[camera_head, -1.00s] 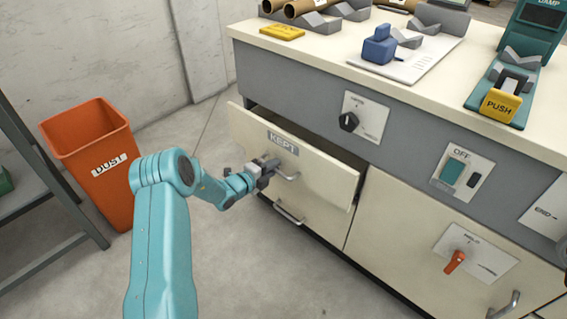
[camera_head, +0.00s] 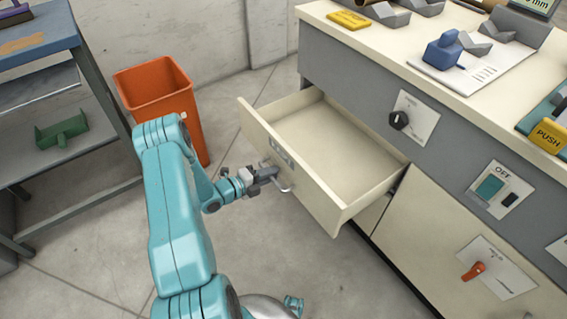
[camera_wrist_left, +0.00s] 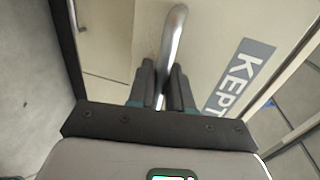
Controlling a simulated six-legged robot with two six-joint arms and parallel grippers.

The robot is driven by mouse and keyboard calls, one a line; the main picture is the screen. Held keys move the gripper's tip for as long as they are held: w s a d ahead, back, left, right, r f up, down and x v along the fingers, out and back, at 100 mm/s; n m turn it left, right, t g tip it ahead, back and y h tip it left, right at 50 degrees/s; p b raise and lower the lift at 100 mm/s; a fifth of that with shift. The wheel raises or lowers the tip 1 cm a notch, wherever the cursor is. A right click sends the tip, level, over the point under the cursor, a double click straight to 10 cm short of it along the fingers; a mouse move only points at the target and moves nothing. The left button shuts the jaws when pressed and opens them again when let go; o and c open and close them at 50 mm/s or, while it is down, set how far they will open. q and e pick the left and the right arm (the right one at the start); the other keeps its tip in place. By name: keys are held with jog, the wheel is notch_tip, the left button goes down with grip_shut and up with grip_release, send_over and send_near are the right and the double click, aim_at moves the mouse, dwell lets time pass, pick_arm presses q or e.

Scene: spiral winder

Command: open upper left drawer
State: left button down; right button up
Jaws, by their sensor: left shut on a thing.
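The upper left drawer (camera_head: 330,160) is a cream drawer pulled far out of the grey and cream cabinet, and its inside looks empty. Its front carries a grey label, which reads KEPT (camera_wrist_left: 238,78) in the left wrist view. My left gripper (camera_head: 270,177) is at the drawer front, shut on the curved metal handle (camera_head: 286,187). In the left wrist view the handle (camera_wrist_left: 174,40) runs down between the two dark fingers (camera_wrist_left: 163,85). My right gripper is not in view.
An orange bin (camera_head: 165,92) stands behind my left arm. A grey shelf rack (camera_head: 75,100) holding a green part (camera_head: 62,131) is at the left. The cabinet top (camera_head: 400,40) carries a blue device (camera_head: 442,50) and a yellow tag (camera_head: 348,19). Open floor lies before the drawer.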

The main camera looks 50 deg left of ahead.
pick_arm(q)
jog(key=shift+s+a, duration=0.2)
jog(key=shift+s, duration=0.45)
jog(key=c, duration=1.2)
grip_release()
jog(key=p+v, duration=0.3)
jog(key=v, duration=1.3)
jog(key=shift+s+d+r, duration=0.1)
jog(key=shift+s+d, duration=0.05)
jog(key=shift+s, duration=0.05)
